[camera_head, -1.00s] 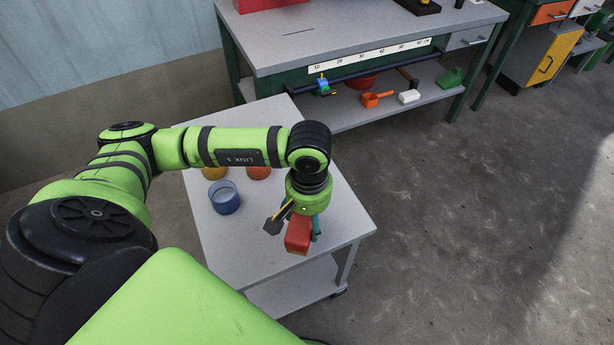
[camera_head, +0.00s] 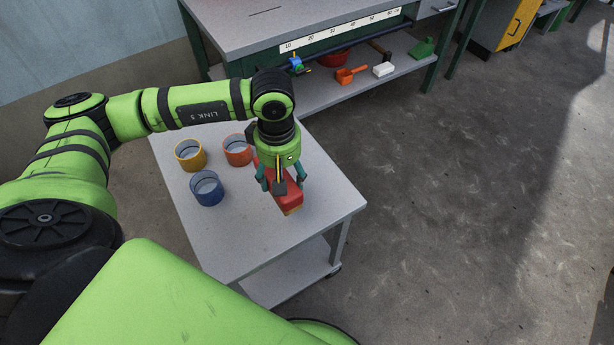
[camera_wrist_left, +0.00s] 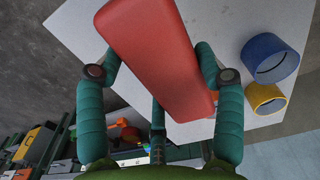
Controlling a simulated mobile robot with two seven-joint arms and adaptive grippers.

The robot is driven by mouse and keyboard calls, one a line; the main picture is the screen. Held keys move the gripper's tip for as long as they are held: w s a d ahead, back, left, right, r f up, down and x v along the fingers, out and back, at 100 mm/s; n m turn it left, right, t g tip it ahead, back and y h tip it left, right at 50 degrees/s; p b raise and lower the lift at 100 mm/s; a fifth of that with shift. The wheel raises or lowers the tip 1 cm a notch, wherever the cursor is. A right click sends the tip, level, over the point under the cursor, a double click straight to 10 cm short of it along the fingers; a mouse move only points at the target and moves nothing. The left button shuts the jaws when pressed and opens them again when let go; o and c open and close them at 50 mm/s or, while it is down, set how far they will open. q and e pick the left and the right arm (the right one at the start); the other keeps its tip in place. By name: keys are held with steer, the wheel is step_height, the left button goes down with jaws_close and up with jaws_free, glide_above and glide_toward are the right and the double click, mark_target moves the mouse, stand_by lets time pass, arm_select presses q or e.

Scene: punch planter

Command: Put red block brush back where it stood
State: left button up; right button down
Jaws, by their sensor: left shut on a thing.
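The red block brush (camera_head: 288,199) is a long red block with a thin tan strip along its lower edge. In the head view it is over the right part of the small grey table, partly covered by my gripper. My left gripper (camera_head: 279,187) is shut on it, pointing down. In the left wrist view the brush (camera_wrist_left: 155,55) fills the middle, between the fingers of the gripper (camera_wrist_left: 160,85). I cannot tell whether the brush touches the table top. My right gripper is not in view.
The small table (camera_head: 245,245) also holds a blue cup (camera_head: 207,190), a yellow cup (camera_head: 189,156) and an orange-red cup (camera_head: 238,151) left of the brush. Behind is a workbench (camera_head: 270,30) whose lower shelf holds an orange scoop (camera_head: 347,75), a white block (camera_head: 383,70) and a green thing (camera_head: 424,47).

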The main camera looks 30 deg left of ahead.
arm_select(q)
steer(key=w+f, duration=0.1)
steer(key=w, duration=0.1)
steer(key=w+d+f, duration=0.1)
steer(key=w+f, duration=0.1)
steer(key=w, duration=0.1)
steer(key=w+d+f, duration=0.1)
steer(key=w, duration=0.1)
steer(key=shift+w+d+f+p, duration=0.2)
steer(key=shift+w+f+p, duration=0.05)
steer(key=shift+f+p, duration=0.1)
step_height(320, 180, down, 3)
steer(key=shift+f+p, duration=0.2)
steer(key=shift+p, duration=0.15)
steer(key=shift+f, duration=0.1)
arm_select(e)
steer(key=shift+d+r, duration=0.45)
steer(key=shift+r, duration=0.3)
arm_select(q)
steer(key=shift+f, duration=0.15)
steer(key=o, duration=1.1)
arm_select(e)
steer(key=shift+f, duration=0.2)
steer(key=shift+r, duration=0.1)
